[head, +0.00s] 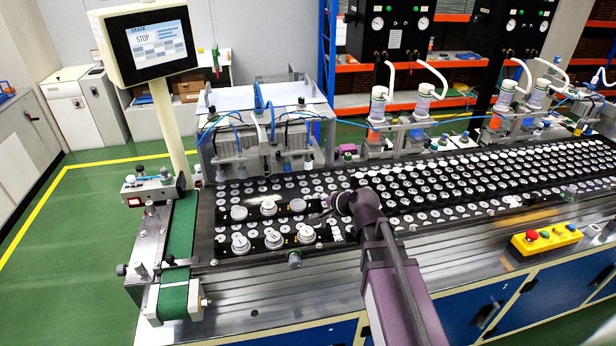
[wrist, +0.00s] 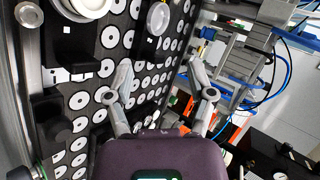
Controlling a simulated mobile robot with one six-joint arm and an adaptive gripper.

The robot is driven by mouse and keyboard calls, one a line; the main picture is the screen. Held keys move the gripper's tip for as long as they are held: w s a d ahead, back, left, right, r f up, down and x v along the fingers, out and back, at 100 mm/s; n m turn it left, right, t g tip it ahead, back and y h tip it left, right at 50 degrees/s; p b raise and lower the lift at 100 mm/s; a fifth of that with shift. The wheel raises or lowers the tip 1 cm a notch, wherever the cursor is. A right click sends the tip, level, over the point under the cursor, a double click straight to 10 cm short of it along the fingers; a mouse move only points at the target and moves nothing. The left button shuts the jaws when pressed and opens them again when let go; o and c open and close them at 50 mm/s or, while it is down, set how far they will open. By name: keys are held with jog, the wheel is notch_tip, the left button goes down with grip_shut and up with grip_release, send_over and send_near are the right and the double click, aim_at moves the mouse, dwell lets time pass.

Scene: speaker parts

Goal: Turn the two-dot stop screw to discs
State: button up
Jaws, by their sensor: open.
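Several round white-and-silver knobs sit on black blocks at the left end of the disc bed in the head view, including a front-row knob (head: 306,234) and a back-row knob (head: 268,208). Dot marks are too small to read, so I cannot tell which is the two-dot stop screw. My gripper (head: 322,214) is over the bed just right of these knobs, partly hidden by my wrist. In the wrist view my gripper (wrist: 158,96) has its fingers spread with nothing between them. A large white knob (wrist: 88,6) and a smaller one (wrist: 158,18) show beyond the fingers, apart from them.
The black bed with rows of white discs (head: 460,180) extends right. A green belt (head: 181,235) lies left, beside the screen reading STOP (head: 157,40). Tubed fixtures (head: 379,105) stand behind the bed. A yellow button box (head: 546,238) is at the front right.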

jog(key=s+d+f+n+g+h+b, duration=0.1)
jog(key=s+d+f+n+g+h, duration=0.2)
jog(key=s+d, duration=0.5)
jog(key=s+d+f+n+g+h+b, duration=0.1)
jog(key=s+d+f+n+g+h, duration=0.3)
jog(key=s+d+f, duration=0.3)
jog(key=s+d+n, duration=0.1)
jog(key=d, duration=0.1)
jog(key=shift+d+n+g, duration=0.3)
jog(key=shift+d+g, duration=0.1)
jog(key=shift+c, duration=0.2)
jog(key=shift+w, duration=0.1)
jog(key=shift+c, duration=0.7)
jog(key=shift+a, duration=0.1)
